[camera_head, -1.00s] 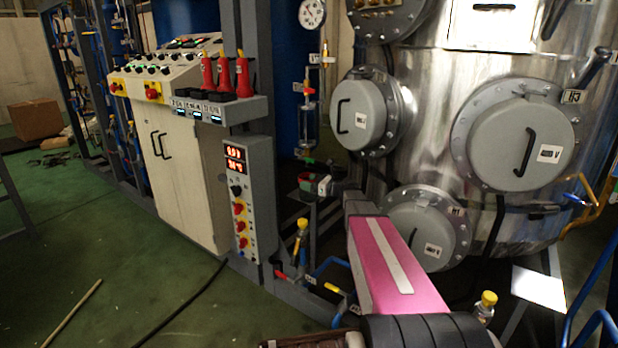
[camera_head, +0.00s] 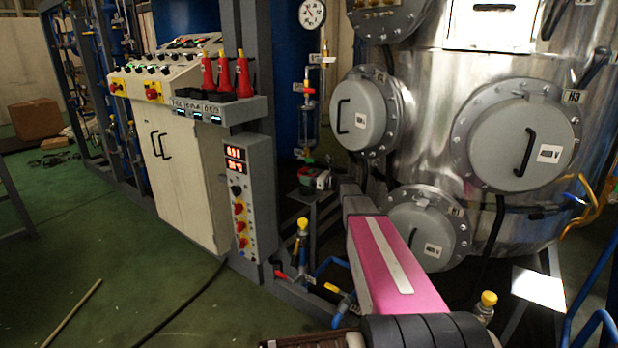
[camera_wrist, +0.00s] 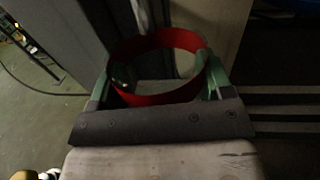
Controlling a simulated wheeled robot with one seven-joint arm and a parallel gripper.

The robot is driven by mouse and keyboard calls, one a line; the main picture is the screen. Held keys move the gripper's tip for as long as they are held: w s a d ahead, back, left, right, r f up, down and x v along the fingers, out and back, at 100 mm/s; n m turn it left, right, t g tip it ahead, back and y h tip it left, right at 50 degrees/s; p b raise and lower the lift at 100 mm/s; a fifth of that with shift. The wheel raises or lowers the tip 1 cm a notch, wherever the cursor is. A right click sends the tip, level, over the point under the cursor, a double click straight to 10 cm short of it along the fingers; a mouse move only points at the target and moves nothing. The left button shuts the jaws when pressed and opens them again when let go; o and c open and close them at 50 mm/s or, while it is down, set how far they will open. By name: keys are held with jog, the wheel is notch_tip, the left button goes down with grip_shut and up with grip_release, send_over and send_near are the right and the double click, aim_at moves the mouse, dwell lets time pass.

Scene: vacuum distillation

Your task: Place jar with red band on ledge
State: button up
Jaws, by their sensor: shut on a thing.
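The jar with the red band (camera_wrist: 155,65) sits between the two green fingers of my gripper (camera_wrist: 157,80) in the wrist view. The band shows as a wide red ring, and the clear jar is dim inside it. In the head view the jar (camera_head: 308,177) is small, at the end of my gripper (camera_head: 318,181), in front of the steel vessel and right of the display box. A grey ledge (camera_head: 232,112) juts from the column, up and left of my gripper. It carries three red bottles (camera_head: 225,75).
A grey box with red displays (camera_head: 240,195) hangs below the ledge. A white control cabinet (camera_head: 185,185) stands to its left. A glass tube with valves (camera_head: 309,110) and the steel vessel (camera_head: 430,130) are close to my arm.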

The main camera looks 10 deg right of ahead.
jog(key=shift+f, duration=0.15)
jog(key=o, duration=1.4)
jog(key=shift+r, duration=0.25)
jog(key=shift+s+d, duration=0.2)
jog(key=v, duration=0.7)
